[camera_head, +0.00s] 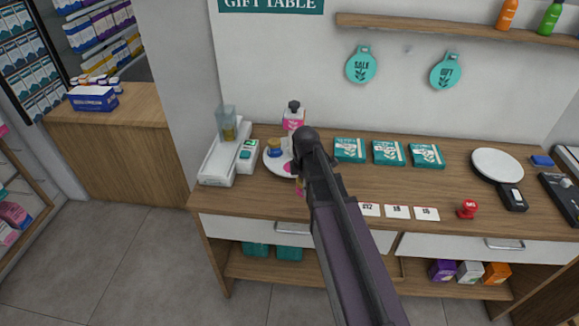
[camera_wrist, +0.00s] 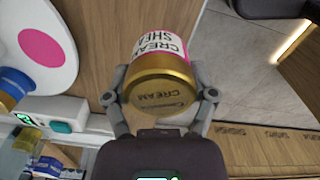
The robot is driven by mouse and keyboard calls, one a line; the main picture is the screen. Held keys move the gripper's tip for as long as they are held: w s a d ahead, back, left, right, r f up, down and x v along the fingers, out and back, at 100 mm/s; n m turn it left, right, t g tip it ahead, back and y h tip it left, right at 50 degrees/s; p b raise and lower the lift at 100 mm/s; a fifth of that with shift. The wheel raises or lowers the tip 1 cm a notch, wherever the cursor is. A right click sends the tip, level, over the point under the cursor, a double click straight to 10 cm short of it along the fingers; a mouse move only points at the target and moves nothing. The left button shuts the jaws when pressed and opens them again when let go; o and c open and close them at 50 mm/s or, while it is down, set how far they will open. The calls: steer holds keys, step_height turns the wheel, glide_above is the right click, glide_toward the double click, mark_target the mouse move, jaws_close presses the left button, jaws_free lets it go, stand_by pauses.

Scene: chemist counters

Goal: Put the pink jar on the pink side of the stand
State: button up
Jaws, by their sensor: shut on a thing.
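The pink jar (camera_wrist: 158,80) has a gold lid marked CREAM and a white label with a pink edge. My gripper (camera_wrist: 159,97) is shut on it, one finger on each side of the lid. In the head view my arm hides most of the gripper, and a small bit of the jar (camera_head: 299,189) shows beside it. The stand (camera_wrist: 68,72) is a white round plate with a pink spot (camera_wrist: 42,48). It lies left of the held jar in the wrist view. The stand (camera_head: 270,167) also shows in the head view. A blue jar (camera_head: 274,146) with a gold part stands on its left side.
A pink-labelled pump bottle (camera_head: 293,119) stands behind the stand. A card reader (camera_head: 247,155) and a white tray (camera_head: 222,150) are left of it. Teal boxes (camera_head: 388,153), price cards (camera_head: 397,212) and a red stamp (camera_head: 467,209) lie to the right.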

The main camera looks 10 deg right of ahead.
mark_target(291, 154)
steer(key=n, duration=0.1)
steer(key=w+n, duration=0.1)
steer(key=n, duration=0.2)
steer(key=shift+w+d+r, duration=0.15)
steer(key=shift+w+r, duration=0.1)
steer(key=shift+r, duration=0.1)
steer(key=w, duration=0.5)
steer(key=w+f, duration=0.1)
steer(key=w, duration=0.8)
steer(key=shift+w+a+f+b, duration=0.2)
steer(key=shift+w+a+b, duration=0.1)
steer(key=shift+a+b, duration=0.1)
steer(key=shift+w, duration=0.1)
steer(key=shift+w, duration=0.25)
steer(key=shift+w+f+b, duration=0.35)
steer(key=shift+f+b, duration=0.2)
steer(key=shift+b, duration=0.05)
steer(key=shift+f+b, duration=1.25)
steer(key=shift+f, duration=0.05)
steer(key=shift+f, duration=0.15)
